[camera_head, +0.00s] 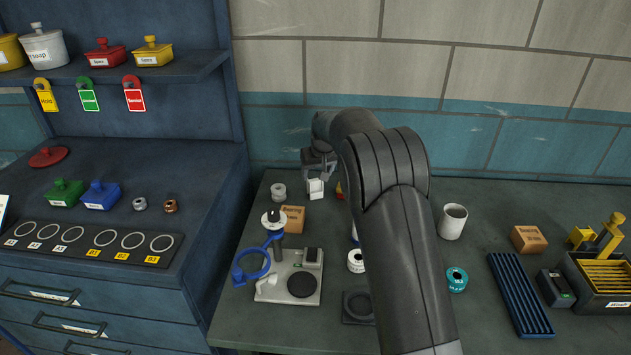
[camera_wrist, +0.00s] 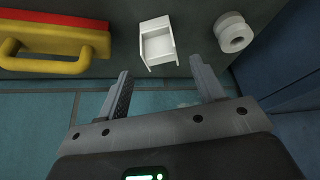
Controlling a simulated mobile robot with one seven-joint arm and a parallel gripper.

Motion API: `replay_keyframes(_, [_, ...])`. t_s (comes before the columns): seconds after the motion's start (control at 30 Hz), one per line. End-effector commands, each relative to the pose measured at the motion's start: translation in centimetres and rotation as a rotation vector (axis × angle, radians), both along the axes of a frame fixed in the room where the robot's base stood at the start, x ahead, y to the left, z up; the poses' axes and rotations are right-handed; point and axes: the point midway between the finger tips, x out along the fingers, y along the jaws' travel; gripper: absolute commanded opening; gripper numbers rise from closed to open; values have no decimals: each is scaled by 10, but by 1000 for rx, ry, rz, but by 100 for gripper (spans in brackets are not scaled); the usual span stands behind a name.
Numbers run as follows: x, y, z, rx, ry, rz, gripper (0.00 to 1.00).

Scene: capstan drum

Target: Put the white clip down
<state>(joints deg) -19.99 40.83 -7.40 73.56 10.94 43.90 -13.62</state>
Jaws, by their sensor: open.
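The white clip (camera_head: 315,188), a small box-like piece with an open hollow, is at the back of the dark green bench, near the tiled wall. It also shows in the wrist view (camera_wrist: 157,42), where it appears to rest on the bench top. My gripper (camera_head: 318,174) is just above and behind it. In the wrist view, the two fingers of my gripper (camera_wrist: 160,67) are spread wide. The clip lies beyond the fingertips, in line with the gap, and no finger visibly touches it.
A white spool (camera_wrist: 233,32) is right of the clip in the wrist view; a red and yellow handled thing (camera_wrist: 60,42) is on the other side. A brown box (camera_head: 292,218) and a stand with a blue ring (camera_head: 252,265) are nearer. My arm hides the bench's middle.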

Motion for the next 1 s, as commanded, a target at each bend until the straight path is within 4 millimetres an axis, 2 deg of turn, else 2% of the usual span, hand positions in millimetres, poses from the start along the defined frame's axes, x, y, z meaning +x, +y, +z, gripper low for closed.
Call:
replay_keyframes(0.1, [-7,-3,19,1,-3,0,62])
replay_keyframes(0.2, [-11,-5,28,0,-1,0,62])
replay_keyframes(0.47, [-14,-6,35,1,-1,-1,62])
replay_keyframes(0.57, [-19,-13,45,3,-3,-10,62])
replay_keyframes(0.67, [-34,-27,66,11,-7,-31,62])
replay_keyframes(0.77, [-59,-49,94,21,-12,-59,62])
replay_keyframes(1.0, [-135,-99,151,39,-23,-129,62])
